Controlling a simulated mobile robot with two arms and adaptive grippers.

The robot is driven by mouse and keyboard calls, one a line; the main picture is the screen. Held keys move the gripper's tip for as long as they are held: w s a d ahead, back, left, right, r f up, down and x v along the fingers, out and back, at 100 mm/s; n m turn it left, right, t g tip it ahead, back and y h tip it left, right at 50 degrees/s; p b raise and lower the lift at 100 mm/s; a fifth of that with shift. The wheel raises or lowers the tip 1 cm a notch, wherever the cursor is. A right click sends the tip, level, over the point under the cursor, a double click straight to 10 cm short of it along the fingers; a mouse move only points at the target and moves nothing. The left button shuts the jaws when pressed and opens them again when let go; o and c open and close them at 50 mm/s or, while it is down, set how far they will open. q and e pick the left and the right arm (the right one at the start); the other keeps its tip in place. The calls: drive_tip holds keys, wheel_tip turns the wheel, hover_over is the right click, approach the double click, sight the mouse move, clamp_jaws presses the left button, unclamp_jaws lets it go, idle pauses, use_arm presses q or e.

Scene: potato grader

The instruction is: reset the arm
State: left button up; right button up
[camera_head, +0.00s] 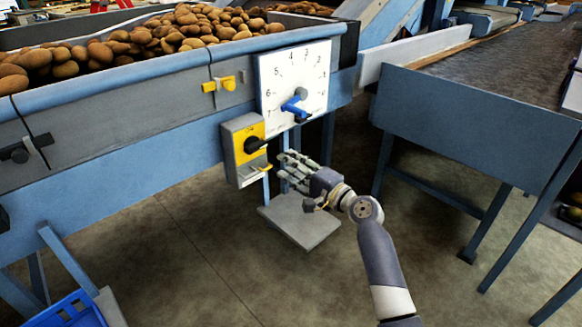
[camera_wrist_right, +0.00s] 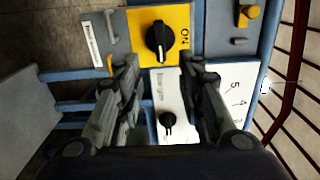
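My right gripper (camera_head: 286,168) is raised in front of the machine, just right of and below the grey switch box (camera_head: 233,168). In the right wrist view its two fingers (camera_wrist_right: 160,72) stand apart with nothing between them. The box's yellow plate (camera_head: 247,143) carries a black rotary knob (camera_head: 254,145). In the wrist view this knob (camera_wrist_right: 160,42) lies beyond the fingertips, with "ON" lettering beside it. The gripper looks apart from the box. A white numbered dial (camera_head: 312,75) with a blue handle (camera_head: 296,107) is above. My left gripper is not in view.
A blue-framed hopper (camera_head: 120,90) full of potatoes (camera_head: 150,40) fills the upper left. A blue conveyor (camera_head: 470,120) stands right. A grey plate (camera_head: 300,222) is low behind my arm. A blue crate (camera_head: 70,312) sits bottom left. Open floor (camera_head: 190,270) lies in front.

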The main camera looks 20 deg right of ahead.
idle(0.3)
